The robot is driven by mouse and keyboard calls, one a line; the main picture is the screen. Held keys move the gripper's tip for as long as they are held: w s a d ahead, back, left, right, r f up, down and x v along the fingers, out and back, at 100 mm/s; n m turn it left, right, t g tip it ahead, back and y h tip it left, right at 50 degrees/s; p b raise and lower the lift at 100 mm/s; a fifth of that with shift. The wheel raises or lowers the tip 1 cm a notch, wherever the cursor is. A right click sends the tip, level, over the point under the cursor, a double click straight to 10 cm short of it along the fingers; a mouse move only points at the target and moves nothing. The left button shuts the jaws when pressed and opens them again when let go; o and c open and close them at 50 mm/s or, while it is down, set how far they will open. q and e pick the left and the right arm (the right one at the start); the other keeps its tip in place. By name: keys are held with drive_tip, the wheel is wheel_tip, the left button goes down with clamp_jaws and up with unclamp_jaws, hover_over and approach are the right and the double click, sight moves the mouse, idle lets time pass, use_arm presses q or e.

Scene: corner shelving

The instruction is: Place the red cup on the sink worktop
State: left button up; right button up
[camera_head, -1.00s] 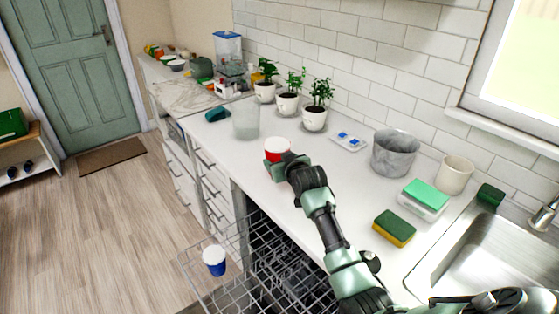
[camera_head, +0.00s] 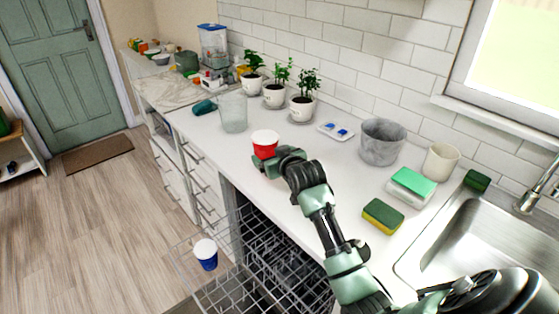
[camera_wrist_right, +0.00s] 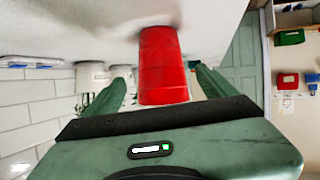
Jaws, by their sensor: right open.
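The red cup (camera_head: 265,150) with a white top stands upright on the white worktop (camera_head: 240,165), near its front edge. My right gripper (camera_head: 272,160) is low at the cup, its arm reaching in from the bottom right. In the right wrist view, which is upside down, the red cup (camera_wrist_right: 163,65) meets the worktop (camera_wrist_right: 90,25) at the top. The open fingers of my right gripper (camera_wrist_right: 160,85) lie on either side of the cup, with a visible gap on the right. My left gripper is not in view.
A clear glass (camera_head: 233,112) and potted plants (camera_head: 301,108) stand beyond the cup. A grey pot (camera_head: 382,143), a cream cup (camera_head: 441,161) and sponges (camera_head: 383,216) are near the sink (camera_head: 465,240).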

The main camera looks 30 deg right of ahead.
drive_tip(key=v, duration=0.7)
